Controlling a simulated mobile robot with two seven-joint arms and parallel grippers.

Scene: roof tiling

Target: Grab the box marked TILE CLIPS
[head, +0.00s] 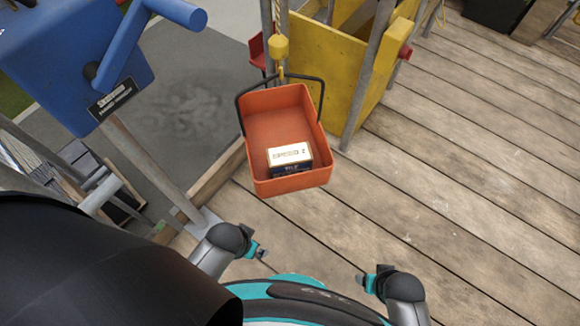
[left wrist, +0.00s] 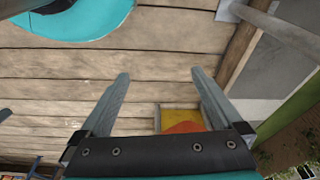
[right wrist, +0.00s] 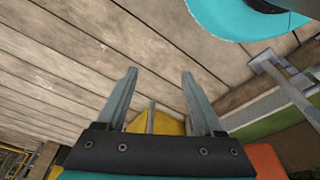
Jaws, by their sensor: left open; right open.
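A small box (head: 289,157) with a pale printed top and a dark blue side lies in an orange tub (head: 275,115). Its label is too small to read. The tub has a black handle and hangs from a yellow hook (head: 281,50). My left gripper (head: 262,251) and my right gripper (head: 364,281) are below the tub in the head view, apart from it and the box. Both are open and empty, as their spread fingers show in the left wrist view (left wrist: 158,88) and the right wrist view (right wrist: 160,85). Neither wrist view shows the box.
A yellow panel enclosure (head: 345,75) with grey posts stands behind the tub. A blue machine (head: 60,60) is at the upper left. A metal post (head: 150,165) slants down left of the tub. Bare wooden decking (head: 460,170) is open to the right.

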